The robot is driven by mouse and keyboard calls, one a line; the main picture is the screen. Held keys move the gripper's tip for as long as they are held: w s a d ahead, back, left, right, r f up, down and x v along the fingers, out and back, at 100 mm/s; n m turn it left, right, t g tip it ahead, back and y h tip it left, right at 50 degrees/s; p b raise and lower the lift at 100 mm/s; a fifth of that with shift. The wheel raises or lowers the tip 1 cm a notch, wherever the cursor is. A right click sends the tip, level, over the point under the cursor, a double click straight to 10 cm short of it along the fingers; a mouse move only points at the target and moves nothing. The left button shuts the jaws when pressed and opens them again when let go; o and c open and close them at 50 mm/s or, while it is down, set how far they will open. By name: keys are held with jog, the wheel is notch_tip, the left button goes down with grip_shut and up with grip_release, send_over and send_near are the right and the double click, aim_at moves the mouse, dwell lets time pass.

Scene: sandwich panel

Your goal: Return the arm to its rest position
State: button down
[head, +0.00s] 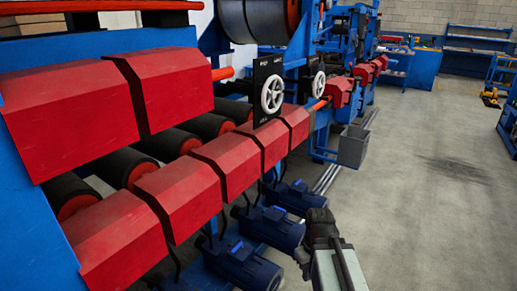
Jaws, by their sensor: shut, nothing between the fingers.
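My arm (338,268) shows at the bottom, right of centre, with a pale grey link and a dark end. My gripper (320,220) is the dark end pointing away from me, shut and empty. It is small, and its fingers are hard to make out. In the picture it lies just right of the blue motors, apart from the red covers. The rest of the arm is cut off by the bottom edge.
A machine with red covers (185,187), dark rollers and blue motors (285,228) fills the left. White handwheels (272,94) and a grey bin (352,146) stand further on. Open concrete floor (430,200) lies to the right, with blue benches (425,68) at the back.

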notch_tip(320, 180, up, 25)
jog(key=m+p, duration=0.5)
jog(key=p, duration=2)
jog(key=shift+d, duration=0.3)
jog(key=shift+s, duration=0.1)
